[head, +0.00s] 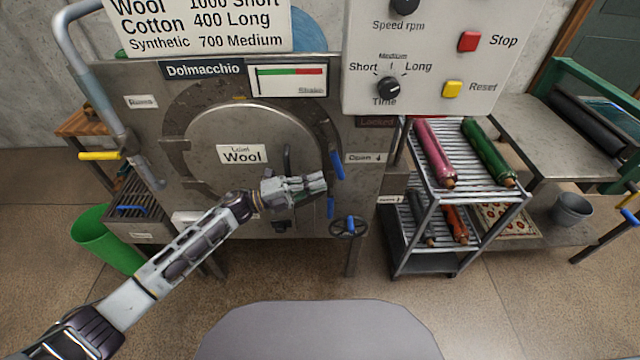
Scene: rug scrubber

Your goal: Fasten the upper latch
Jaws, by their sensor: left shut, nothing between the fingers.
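The grey machine's round door (220,125) carries a "Wool" label (242,155) and looks closed against its ring. The upper latch, with a blue handle (337,165), is at the door's right edge, its handle pointing steeply up and down. The lower latch, also with a blue handle (330,207), is below it. My left gripper (320,183) is shut and empty in front of the door's lower right, its fingertips close to the lower end of the upper blue handle. I cannot tell whether they touch. My right gripper is out of view.
A blue-marked handwheel (348,227) is below right of the latches. A control panel (370,60) overhangs the upper right. A shelf rack (432,198) with rolled rugs stands right, a green bin (105,240) left. The floor in front is open.

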